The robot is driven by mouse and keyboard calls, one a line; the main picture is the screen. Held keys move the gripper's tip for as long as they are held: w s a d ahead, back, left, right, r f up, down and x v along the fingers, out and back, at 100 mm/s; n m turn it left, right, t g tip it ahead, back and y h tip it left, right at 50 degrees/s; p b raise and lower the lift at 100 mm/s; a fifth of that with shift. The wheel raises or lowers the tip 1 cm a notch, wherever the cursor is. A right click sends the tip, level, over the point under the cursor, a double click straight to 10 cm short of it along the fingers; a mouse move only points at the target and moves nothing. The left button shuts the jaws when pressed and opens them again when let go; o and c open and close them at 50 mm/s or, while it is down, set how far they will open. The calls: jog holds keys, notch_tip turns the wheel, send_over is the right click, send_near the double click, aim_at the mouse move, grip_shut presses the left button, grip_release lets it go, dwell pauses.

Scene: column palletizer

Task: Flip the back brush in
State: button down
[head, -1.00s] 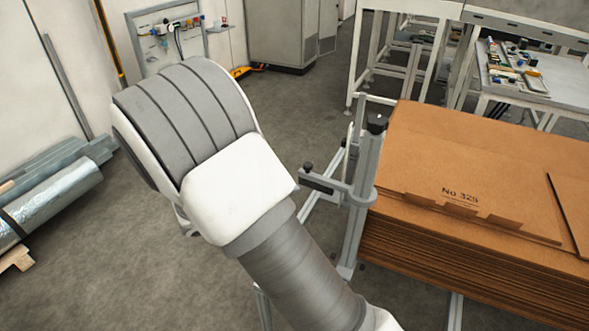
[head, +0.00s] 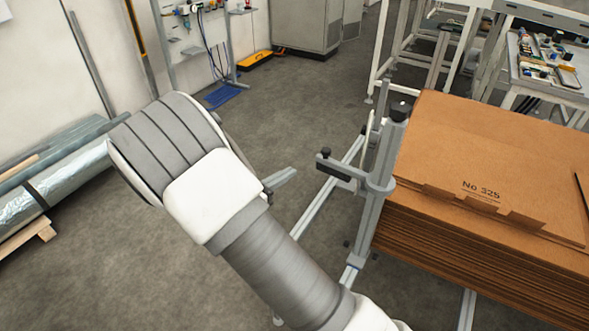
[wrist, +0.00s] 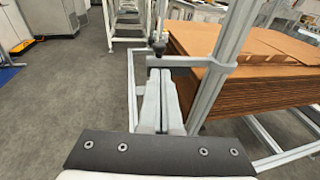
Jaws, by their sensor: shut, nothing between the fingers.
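A short grey arm with a dark strip (head: 338,170) and a black knob sticks out left from an upright post beside the cardboard stack. It is likely the back brush; no bristles can be made out. In the wrist view the side arm (wrist: 188,61) and its knob lie just beyond my fingertips, reaching left from the post. My gripper (wrist: 160,73) is shut and empty, with its two grey fingers together and pointing at the side arm. Whether they touch it cannot be told. In the head view my arm hides most of the gripper.
A tall stack of flat cardboard (head: 480,150) stands right of the post (head: 378,195). Frame rails (head: 318,207) run along the floor. A foil-wrapped roll (head: 70,177) lies at the left wall. Grey floor (head: 290,105) is open behind my arm.

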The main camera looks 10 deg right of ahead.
aim_at(323, 153)
jog(key=x, duration=1.2)
jog(key=shift+s+b, duration=0.1)
jog(key=shift+b, duration=0.3)
jog(key=shift+d, duration=0.15)
jog(key=shift+w, duration=0.25)
